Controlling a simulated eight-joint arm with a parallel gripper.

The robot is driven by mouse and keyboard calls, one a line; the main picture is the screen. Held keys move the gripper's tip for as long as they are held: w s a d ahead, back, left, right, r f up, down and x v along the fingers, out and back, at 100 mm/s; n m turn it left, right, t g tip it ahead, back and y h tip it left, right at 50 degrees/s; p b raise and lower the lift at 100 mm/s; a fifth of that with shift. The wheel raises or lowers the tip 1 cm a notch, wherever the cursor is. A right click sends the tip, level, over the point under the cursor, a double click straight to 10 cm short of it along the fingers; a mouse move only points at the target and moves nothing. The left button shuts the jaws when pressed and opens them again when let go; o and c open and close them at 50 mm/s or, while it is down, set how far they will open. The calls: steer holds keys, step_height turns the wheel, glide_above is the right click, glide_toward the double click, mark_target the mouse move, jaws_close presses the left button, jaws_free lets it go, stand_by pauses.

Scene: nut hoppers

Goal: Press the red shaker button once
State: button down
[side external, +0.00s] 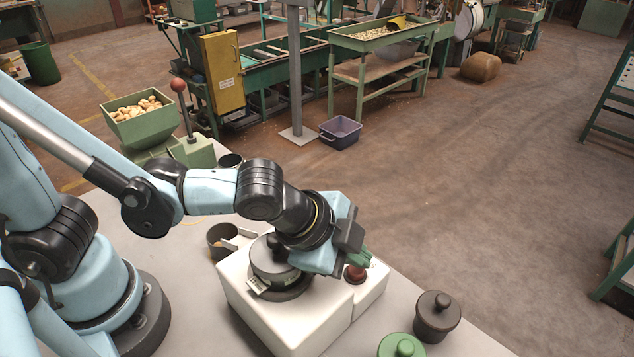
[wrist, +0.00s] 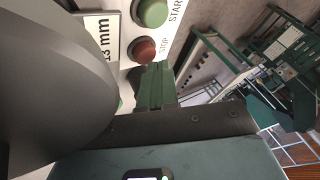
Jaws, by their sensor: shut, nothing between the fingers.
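The red button (side external: 355,273) sits on the low front part of the white shaker box (side external: 290,318). In the wrist view the red button (wrist: 143,50) is marked STOP, beside a green button (wrist: 152,13) marked START. My gripper (side external: 364,258) has green fingers, closed together and empty, just above and beside the red button. In the wrist view the fingertips (wrist: 160,66) lie close to the red button's lower right edge. I cannot tell whether they touch it. A dark round canister (side external: 272,262) stands on the box and hides the left of the wrist view.
A dark lidded pot (side external: 437,317) and a green lidded pot (side external: 402,346) stand right of the box. A dark mug (side external: 222,242) is behind it. A green nut hopper (side external: 147,127) and a ball-topped lever (side external: 184,108) stand at the back left.

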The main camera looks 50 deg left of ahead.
mark_target(353, 270)
steer(key=shift+f, duration=0.5)
stand_by(0.6)
steer(key=shift+r, duration=0.95)
steer(key=shift+r, duration=0.1)
steer(key=shift+r, duration=2.4)
steer(key=a+n, duration=0.2)
steer(key=a, duration=0.1)
steer(key=w+a+n+y, duration=0.1)
steer(key=a, duration=0.2)
steer(key=a+n, duration=0.2)
steer(key=a, duration=0.1)
steer(key=shift+w+a+r+n, duration=0.15)
steer(key=shift+a+n, duration=0.15)
steer(key=shift+a, duration=0.1)
steer(key=s+a+n+y, duration=0.2)
steer(key=a+n, duration=0.6)
steer(key=a, duration=0.3)
steer(key=shift+s+a+f, duration=0.2)
steer(key=shift+f, duration=0.05)
